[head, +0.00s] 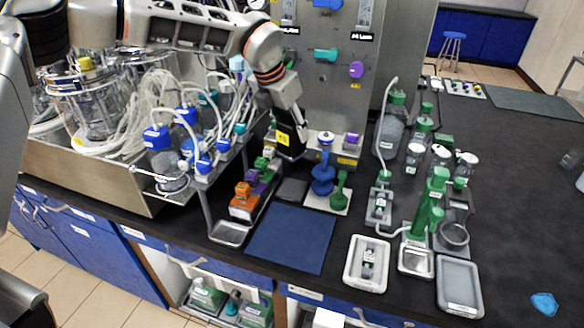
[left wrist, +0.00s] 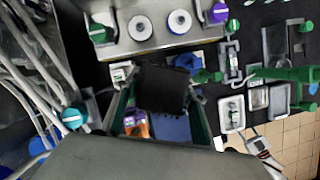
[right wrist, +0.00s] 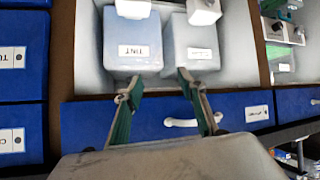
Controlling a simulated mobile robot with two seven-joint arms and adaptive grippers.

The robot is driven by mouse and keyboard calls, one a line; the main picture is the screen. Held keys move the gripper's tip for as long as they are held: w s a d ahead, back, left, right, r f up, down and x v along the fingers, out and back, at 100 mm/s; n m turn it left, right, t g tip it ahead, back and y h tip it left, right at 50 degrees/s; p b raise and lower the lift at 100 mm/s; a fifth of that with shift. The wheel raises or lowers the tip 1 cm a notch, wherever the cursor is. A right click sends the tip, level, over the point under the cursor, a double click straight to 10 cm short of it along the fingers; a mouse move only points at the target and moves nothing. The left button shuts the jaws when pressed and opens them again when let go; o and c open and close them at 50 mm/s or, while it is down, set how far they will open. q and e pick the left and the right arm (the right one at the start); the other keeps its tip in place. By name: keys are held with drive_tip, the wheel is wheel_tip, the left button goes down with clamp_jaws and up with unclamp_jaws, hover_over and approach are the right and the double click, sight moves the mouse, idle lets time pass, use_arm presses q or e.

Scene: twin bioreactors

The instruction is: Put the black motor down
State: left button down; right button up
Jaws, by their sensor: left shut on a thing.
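The black motor (head: 291,140) is a dark block with a yellow label in the head view. My left gripper (head: 287,118) points down and is shut on it, above the back of the bench near the grey panel. In the left wrist view the motor (left wrist: 163,90) fills the space between the green-edged fingers and hides what lies behind it. Whether its lower end touches anything is unclear. My right gripper (right wrist: 163,92) shows in the right wrist view with its fingers apart and nothing between them, in front of blue drawers.
A blue mat (head: 288,240) lies bare at the bench front, with a small dark pad (head: 292,190) behind it. Tubed vessels (head: 90,100) crowd the left.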

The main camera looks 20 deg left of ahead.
sight(284, 150)
use_arm(q)
drive_tip(key=shift+w+f+p, duration=0.1)
drive_tip(key=shift+f+p, duration=0.35)
drive_tip(key=shift+f, duration=5.75)
drive_tip(key=c, duration=1.2)
unclamp_jaws()
drive_tip(key=shift+f, duration=0.2)
drive_tip(key=shift+r, duration=0.1)
drive_tip(key=shift+r, duration=0.25)
drive_tip(key=b+v, duration=0.1)
drive_tip(key=v, duration=1)
drive_tip(key=shift+s+r, duration=0.25)
drive_tip(key=shift+s, duration=0.05)
